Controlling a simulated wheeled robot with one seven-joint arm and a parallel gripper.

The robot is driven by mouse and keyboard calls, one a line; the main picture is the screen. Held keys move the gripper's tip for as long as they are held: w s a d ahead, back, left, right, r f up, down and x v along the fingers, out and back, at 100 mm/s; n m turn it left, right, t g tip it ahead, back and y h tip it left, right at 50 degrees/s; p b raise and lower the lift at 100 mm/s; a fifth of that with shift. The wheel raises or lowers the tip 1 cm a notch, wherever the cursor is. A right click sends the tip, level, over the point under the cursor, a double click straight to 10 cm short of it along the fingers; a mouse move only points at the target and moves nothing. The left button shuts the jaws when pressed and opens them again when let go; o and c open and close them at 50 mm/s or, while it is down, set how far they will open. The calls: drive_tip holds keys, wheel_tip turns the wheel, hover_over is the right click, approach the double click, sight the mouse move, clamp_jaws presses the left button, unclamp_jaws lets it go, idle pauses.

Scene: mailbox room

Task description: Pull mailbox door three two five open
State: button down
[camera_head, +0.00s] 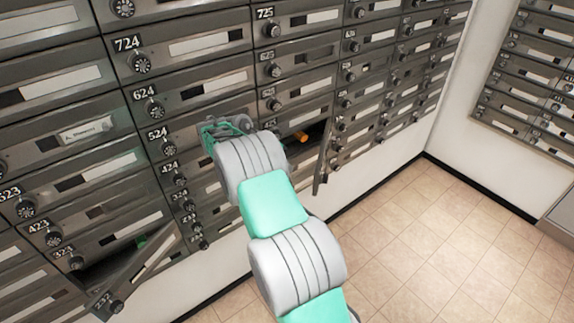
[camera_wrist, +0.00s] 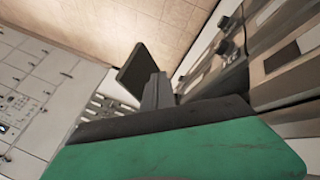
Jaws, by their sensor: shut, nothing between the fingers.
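The column of mailbox doors topped by 725 (camera_head: 292,22) runs down the middle of the head view. My arm covers its lower part, so I cannot read number 325. Beside my arm, a dark open compartment (camera_head: 318,131) holds an orange item (camera_head: 301,137), and a door (camera_head: 322,160) stands swung out at its right. Its number is hidden. My gripper (camera_head: 225,128) is close to the wall near 524, its tips hidden there. In the wrist view my gripper (camera_wrist: 148,75) is shut and empty, with mailbox fronts to its right.
At lower left another mailbox door (camera_head: 145,262) hangs open, with something green inside its compartment. More mailboxes (camera_head: 530,75) line the right wall. The tiled floor (camera_head: 455,240) is clear at lower right.

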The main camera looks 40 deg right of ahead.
drive_tip(key=s+d+f+p, duration=0.2)
drive_tip(key=s+d+f, duration=0.1)
drive_tip(key=d+f, duration=0.2)
drive_tip(key=shift+s+d, duration=0.35)
drive_tip(key=shift+d, duration=0.25)
